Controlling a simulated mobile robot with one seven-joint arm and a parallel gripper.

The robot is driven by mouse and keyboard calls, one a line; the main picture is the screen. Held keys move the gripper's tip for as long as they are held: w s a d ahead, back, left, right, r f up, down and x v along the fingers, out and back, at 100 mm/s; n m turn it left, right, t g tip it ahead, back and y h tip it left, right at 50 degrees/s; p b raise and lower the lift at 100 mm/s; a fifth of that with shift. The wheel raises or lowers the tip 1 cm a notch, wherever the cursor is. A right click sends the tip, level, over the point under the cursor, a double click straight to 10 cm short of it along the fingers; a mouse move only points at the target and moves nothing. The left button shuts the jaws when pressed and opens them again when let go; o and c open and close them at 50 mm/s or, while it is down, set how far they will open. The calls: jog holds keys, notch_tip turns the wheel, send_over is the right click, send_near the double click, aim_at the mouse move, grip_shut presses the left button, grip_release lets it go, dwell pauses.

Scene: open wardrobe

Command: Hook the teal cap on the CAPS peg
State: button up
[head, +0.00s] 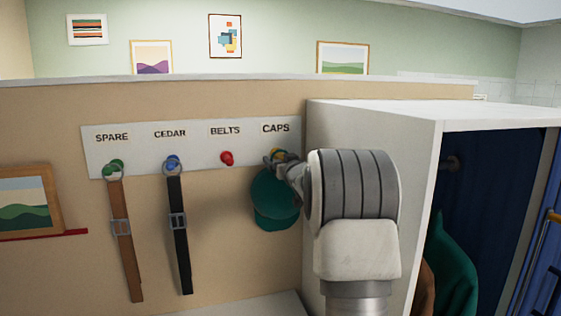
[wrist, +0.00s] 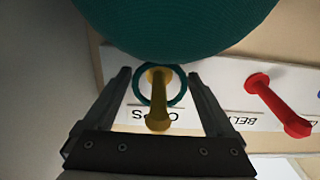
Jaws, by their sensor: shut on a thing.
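The teal cap (head: 274,200) hangs below the CAPS label at the right end of the peg board, and its crown (wrist: 175,22) fills the top of the wrist view. Its teal loop (wrist: 136,88) appears around the yellow CAPS peg (wrist: 158,105), with the peg's front end passing in front of the loop's rim. My gripper (wrist: 158,82) is shut on the cap's loop, one finger at each side of it. In the head view my gripper (head: 281,161) is at the peg, partly covering it (head: 276,155).
The red BELTS peg (head: 227,158) beside it is empty. A black belt (head: 179,230) hangs on the blue CEDAR peg and a brown belt (head: 124,235) on the green SPARE peg. The white wardrobe side (head: 365,130) stands close on the right.

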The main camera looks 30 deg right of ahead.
jog(key=o, duration=1.6)
jog(key=shift+c, duration=0.2)
jog(key=b+v, duration=0.2)
jog(key=v, duration=1.5)
jog(key=s+a+f+g+y+b, duration=0.1)
jog(key=s+a+f+g, duration=0.2)
jog(key=a, duration=0.9)
jog(key=s+a+f+g+y, duration=0.15)
jog(key=a+f, duration=0.25)
jog(key=a, duration=0.8)
jog(key=s+a+f+n+g+y, duration=0.1)
jog(key=s+a+f+g, duration=0.1)
jog(key=s, duration=0.9)
jog(key=s+a+f+n+g+y, duration=0.1)
jog(key=s+f+g, duration=0.4)
jog(key=s, duration=0.6)
jog(key=shift+s+a+f+n+p, duration=0.3)
jog(key=shift+s+a+f+n, duration=0.15)
jog(key=shift+a, duration=0.2)
